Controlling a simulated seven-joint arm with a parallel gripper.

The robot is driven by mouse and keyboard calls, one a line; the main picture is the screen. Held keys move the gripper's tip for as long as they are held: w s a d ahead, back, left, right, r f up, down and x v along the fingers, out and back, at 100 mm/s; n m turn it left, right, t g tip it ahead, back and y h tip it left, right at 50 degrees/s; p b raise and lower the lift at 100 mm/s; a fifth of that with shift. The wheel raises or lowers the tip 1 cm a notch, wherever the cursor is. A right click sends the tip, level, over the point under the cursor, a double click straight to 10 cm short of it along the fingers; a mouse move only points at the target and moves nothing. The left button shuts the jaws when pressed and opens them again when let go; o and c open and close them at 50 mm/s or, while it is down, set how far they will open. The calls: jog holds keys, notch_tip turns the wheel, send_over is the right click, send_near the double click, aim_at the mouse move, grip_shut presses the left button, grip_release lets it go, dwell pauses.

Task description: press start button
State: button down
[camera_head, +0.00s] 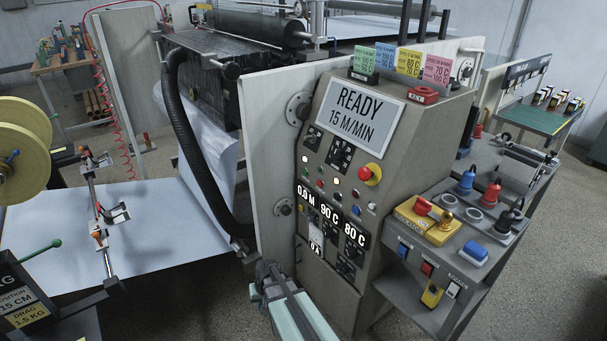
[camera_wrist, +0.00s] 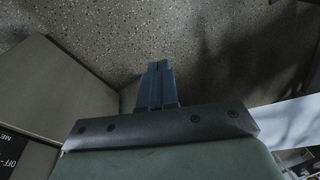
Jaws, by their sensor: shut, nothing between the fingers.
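The control panel (camera_head: 318,190) stands at the middle of the head view, with a screen (camera_head: 358,112) reading "READY 15 M/MIN". A red emergency-type knob (camera_head: 371,173) on a yellow base sits below the screen. Small round buttons and lamps, including a white one (camera_head: 372,208) and a blue one (camera_head: 357,210), are spread over the panel; their labels are too small to read, so I cannot tell which is start. My gripper (camera_head: 264,271) is low in front of the panel's lower left side, apart from the buttons. In the wrist view its fingers (camera_wrist: 159,88) are shut and empty, above the floor.
Readouts (camera_head: 332,216) show 0.0 M, 90 C and 80 C. A side bench (camera_head: 440,250) with a yellow switch box (camera_head: 428,219) and several tools stands to the right. A black hose (camera_head: 190,150) and a white paper web (camera_head: 160,220) lie to the left.

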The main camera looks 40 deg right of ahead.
aim_at(305, 172)
jog(key=w+d+r+m+t+h, duration=0.25)
jog(key=w+d+r+t, duration=0.25)
jog(key=w+r, duration=0.5)
jog(key=w+d+r+m+t+h, duration=0.1)
jog(key=w+d+r+m+t, duration=0.35)
jog(key=w, duration=0.85)
jog(key=s+d+r+m+t+h, duration=0.2)
jog(key=d+r+m+t+h, duration=0.1)
jog(key=d+r+m+h, duration=0.6)
jog(key=d+r+h, duration=0.3)
jog(key=r+h, duration=0.1)
jog(key=r, duration=0.2)
jog(key=shift+d, duration=0.15)
jog(key=d, duration=0.8)
jog(key=shift+d, duration=0.3)
jog(key=shift+d, duration=0.25)
jog(key=shift+d, duration=0.2)
